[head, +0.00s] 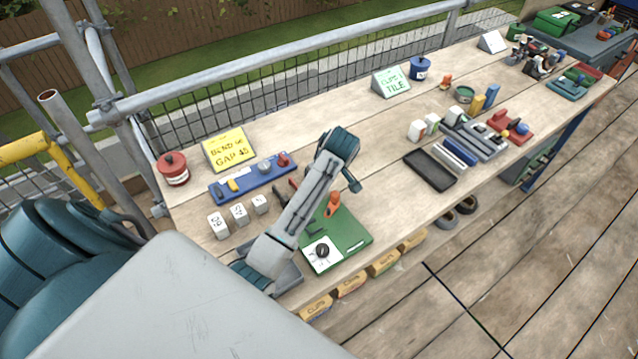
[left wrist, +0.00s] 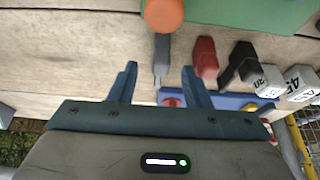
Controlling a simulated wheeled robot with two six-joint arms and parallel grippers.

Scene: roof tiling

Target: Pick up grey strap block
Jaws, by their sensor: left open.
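My left gripper (head: 352,180) hangs over the near bench, right of the blue rack (head: 250,180). In the left wrist view its two fingers (left wrist: 159,85) are apart with nothing held. The grey shaft of an orange-handled tool (left wrist: 163,15) shows between and beyond them. No block is clearly marked as the grey strap block. A small grey piece (head: 265,167) sits on the blue rack. Several pale numbered blocks (head: 239,214) stand in front of the rack; they show at right in the wrist view (left wrist: 300,82). My right gripper is not seen.
A green board (head: 350,243) with a dial lies at the bench's near edge. Red-handled (left wrist: 205,57) and black-handled (left wrist: 240,65) tools lie close to the fingers. A red pot (head: 172,170) and yellow sign (head: 229,150) stand behind.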

